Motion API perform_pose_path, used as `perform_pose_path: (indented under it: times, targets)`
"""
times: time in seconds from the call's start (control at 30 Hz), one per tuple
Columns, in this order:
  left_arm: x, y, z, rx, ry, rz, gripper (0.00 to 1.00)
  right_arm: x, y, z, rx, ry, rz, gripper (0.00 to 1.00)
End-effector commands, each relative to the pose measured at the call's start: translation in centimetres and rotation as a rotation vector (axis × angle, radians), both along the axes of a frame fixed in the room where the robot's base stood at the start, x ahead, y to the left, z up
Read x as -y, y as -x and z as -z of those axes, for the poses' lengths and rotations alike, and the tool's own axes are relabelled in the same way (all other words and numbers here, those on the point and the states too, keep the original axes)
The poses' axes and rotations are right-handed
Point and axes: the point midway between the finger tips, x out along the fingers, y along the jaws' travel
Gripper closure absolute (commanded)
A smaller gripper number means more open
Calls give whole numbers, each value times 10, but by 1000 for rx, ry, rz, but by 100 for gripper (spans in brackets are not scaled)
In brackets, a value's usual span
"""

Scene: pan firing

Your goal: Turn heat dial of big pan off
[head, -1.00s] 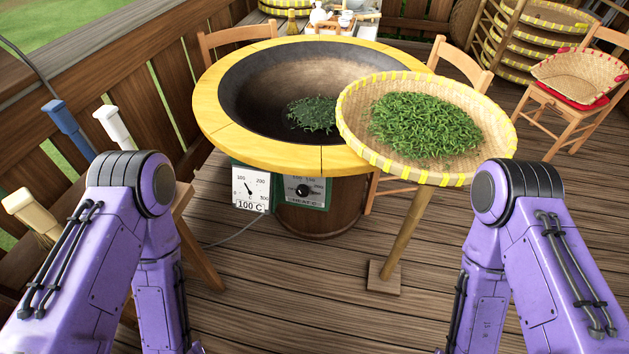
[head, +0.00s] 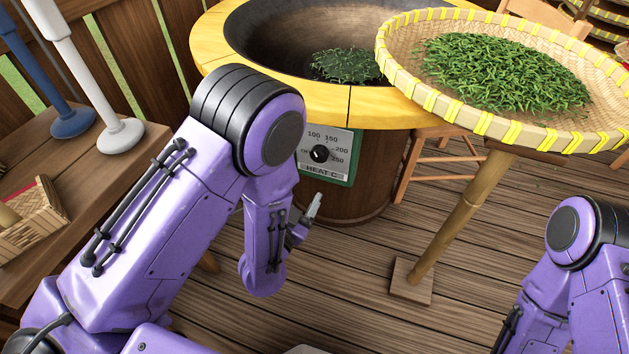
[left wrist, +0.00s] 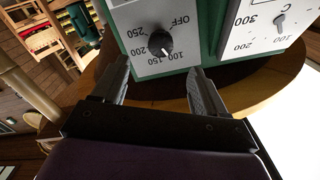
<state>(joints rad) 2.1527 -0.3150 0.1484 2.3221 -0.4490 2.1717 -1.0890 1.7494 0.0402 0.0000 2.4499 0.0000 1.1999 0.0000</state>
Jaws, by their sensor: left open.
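The big pan (head: 270,40) has a dark bowl and a yellow rim, with a small heap of green leaves inside. Its black heat dial (head: 320,153) sits on a white plate marked OFF to 250 below the rim. The dial also shows in the left wrist view (left wrist: 160,44), upside down; I cannot read its setting surely. My left gripper (head: 314,207) is below the dial in the head view. In the left wrist view its open fingers (left wrist: 157,68) point at the panel, one to each side of the dial, apart from it. My right gripper is out of view.
A woven tray (head: 400,75) of green leaves stands on a bamboo post (head: 450,225) to the right of the pan. A temperature gauge (left wrist: 275,22) is beside the dial panel. A wooden bench (head: 120,170) with blue and white stands is at the left. Floor between is clear.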

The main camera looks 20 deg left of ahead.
Motion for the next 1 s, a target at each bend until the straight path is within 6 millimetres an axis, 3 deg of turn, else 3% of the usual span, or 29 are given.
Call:
perform_pose_path:
  times: [0.5, 0.87, 1.0]
  targets:
    - [1, -94, -3, 6, -1, -6, 27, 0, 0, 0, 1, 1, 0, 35]
    - [2, -103, -3, 4, -3, -5, 27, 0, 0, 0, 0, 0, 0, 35]
    - [2, -103, -3, 4, -3, -5, 73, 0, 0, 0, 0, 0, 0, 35]
